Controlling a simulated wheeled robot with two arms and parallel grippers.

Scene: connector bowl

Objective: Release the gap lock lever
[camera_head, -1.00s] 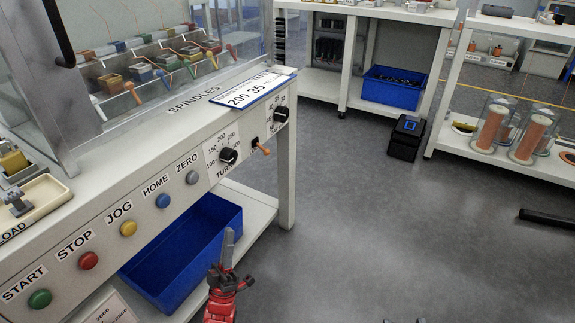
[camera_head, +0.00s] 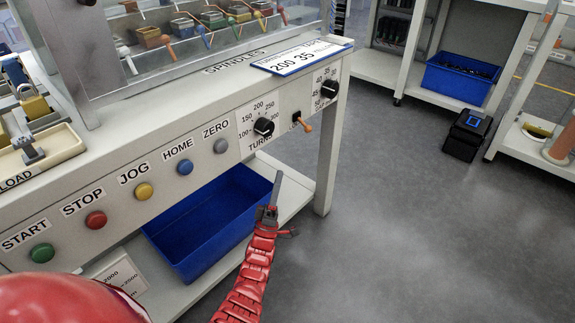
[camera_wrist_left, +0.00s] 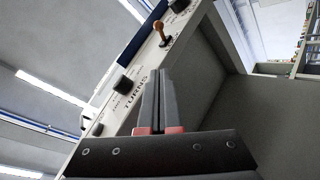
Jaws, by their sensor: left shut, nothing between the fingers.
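The gap lock lever is a small orange handle (camera_head: 307,128) on the machine's front panel, between the turns dial (camera_head: 264,127) and the gap dial (camera_head: 329,89). It points out and down to the right in the head view. In the left wrist view the lever (camera_wrist_left: 159,29) stands beyond my fingertips. My left gripper (camera_head: 279,174) is below and slightly left of the lever, with its grey fingers pointing up. In the wrist view its fingers (camera_wrist_left: 158,75) are together and empty, apart from the lever. My right gripper is not in view.
Colored buttons line the panel to the left, including a grey zero button (camera_head: 220,146). A blue bin (camera_head: 200,240) sits on the shelf under the panel. A sign (camera_head: 300,57) lies on the ledge above the lever.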

